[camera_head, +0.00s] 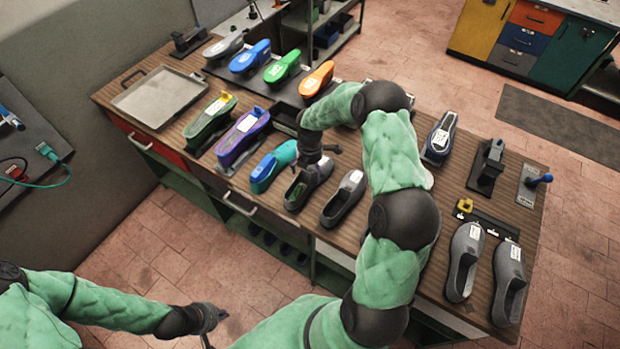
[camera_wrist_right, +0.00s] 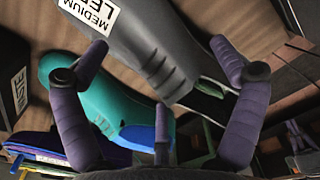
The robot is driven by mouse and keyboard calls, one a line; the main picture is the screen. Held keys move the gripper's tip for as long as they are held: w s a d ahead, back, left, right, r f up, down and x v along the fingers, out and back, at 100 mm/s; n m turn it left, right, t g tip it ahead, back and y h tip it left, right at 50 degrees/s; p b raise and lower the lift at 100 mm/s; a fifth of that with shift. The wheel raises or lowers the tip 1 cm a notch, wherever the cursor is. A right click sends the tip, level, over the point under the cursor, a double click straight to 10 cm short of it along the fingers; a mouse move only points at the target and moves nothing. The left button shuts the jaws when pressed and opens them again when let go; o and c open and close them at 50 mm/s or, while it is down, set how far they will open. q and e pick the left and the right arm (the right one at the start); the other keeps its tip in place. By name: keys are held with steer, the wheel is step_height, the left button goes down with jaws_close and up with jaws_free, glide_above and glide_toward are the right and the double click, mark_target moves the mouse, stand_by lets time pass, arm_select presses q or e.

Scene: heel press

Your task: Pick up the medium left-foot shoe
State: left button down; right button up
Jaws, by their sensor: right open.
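The medium left-foot shoe (camera_wrist_right: 150,50) is dark grey with a white label reading MEDIUM and part of LEFT. It fills the upper middle of the right wrist view, and I take it to be the grey shoe (camera_head: 296,194) beside the teal last in the head view. My left gripper (camera_head: 212,322) is away from the table, at the lower left.
A teal and blue last (camera_head: 271,167) stands close left of the shoe, and another grey shoe (camera_head: 345,198) close right. Purple (camera_head: 243,136) and green (camera_head: 210,120) lasts stand further left. An empty tray (camera_head: 160,97) is at the far left. Two grey shoes (camera_head: 464,262) lie at right.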

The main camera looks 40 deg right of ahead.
steer(key=shift+f, duration=0.5)
steer(key=shift+s, duration=0.1)
steer(key=c, duration=1.8)
steer(key=shift+r, duration=0.1)
